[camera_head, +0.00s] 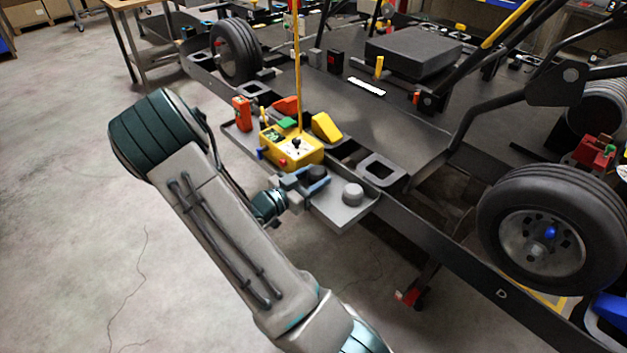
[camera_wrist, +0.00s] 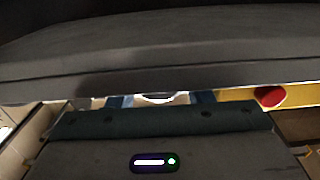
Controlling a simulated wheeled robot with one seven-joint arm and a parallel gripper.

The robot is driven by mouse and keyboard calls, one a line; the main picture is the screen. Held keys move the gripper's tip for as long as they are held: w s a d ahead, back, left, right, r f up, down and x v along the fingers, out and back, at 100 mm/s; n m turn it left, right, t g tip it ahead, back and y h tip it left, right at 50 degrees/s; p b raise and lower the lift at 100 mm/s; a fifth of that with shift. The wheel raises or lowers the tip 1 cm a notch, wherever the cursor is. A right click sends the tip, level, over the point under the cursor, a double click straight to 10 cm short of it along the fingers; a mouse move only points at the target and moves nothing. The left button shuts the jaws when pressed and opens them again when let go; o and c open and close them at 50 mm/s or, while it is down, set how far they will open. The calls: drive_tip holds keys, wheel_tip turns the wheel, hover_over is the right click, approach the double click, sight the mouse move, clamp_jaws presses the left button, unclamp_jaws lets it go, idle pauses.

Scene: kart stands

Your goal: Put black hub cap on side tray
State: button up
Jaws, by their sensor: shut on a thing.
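My gripper (camera_head: 314,181) is low over the side tray (camera_head: 345,217), a grey shelf along the kart frame's near side. Its blue fingers are shut on the black hub cap (camera_head: 316,172), a small dark round piece showing between and behind them. Whether the cap touches the tray cannot be told. In the wrist view my gripper (camera_wrist: 160,100) shows as two blue fingers with a pale rounded edge between them. A large dark shape hides most of that view.
A grey round cap (camera_head: 352,193) stands on the tray, right of my gripper. A yellow control box (camera_head: 292,147) with a tall yellow pole is just behind my gripper. An orange-red item (camera_head: 241,113) stands at the tray's far left. The kart wheel (camera_head: 552,230) is at right.

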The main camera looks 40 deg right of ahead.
drive_tip(key=shift+f, duration=0.35)
drive_tip(key=shift+f, duration=0.1)
